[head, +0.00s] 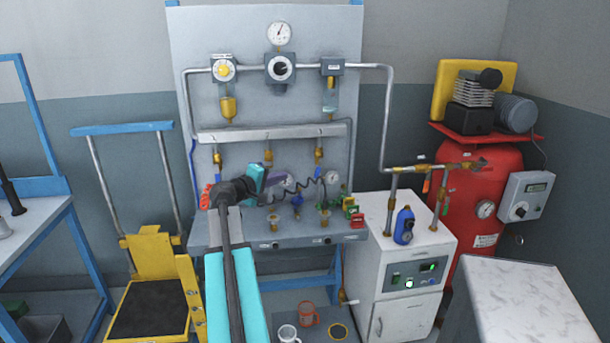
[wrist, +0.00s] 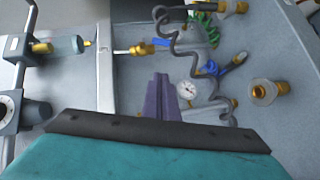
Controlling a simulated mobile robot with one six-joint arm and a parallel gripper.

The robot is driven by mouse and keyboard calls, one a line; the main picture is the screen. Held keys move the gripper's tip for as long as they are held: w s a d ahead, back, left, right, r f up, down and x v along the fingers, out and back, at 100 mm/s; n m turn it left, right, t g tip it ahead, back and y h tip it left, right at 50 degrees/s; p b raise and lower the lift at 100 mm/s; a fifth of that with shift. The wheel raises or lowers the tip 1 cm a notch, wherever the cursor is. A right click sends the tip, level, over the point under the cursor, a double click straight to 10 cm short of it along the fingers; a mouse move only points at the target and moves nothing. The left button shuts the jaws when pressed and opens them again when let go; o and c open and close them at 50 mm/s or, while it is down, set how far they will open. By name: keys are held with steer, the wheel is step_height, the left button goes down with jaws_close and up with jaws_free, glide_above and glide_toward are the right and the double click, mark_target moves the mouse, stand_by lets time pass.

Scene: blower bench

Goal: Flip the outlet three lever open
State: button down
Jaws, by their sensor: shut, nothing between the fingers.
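The outlet manifold bar (head: 250,134) runs across the panel, with brass outlet valves hanging under it. The right-hand one, which I take as outlet three (head: 319,157), shows as a brass fitting (wrist: 136,49) in the wrist view. A small blue lever (wrist: 162,42) appears beside its end; its exact angle is hard to tell. My gripper (head: 287,178) is below and left of this valve in the head view. Its purple fingers (wrist: 160,82) are shut together and empty, apart from the lever. My wrist partly hides the middle outlet's lower part.
A coiled dark hose (wrist: 177,45) and a small gauge (wrist: 187,87) lie close to my fingertips. Brass fittings (wrist: 263,91) stand on the bench ledge (head: 290,239). A white cabinet (head: 400,260) and red tank (head: 490,200) stand to the right.

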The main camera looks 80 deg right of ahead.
steer(key=shift+d, duration=0.15)
steer(key=p, duration=0.2)
glide_toward(317, 173)
steer(key=w+d, duration=0.3)
steer(key=d, duration=0.1)
steer(key=s, duration=0.1)
steer(key=s+d, duration=0.1)
steer(key=s+d+f+p, duration=0.1)
steer(key=shift+s, duration=0.35)
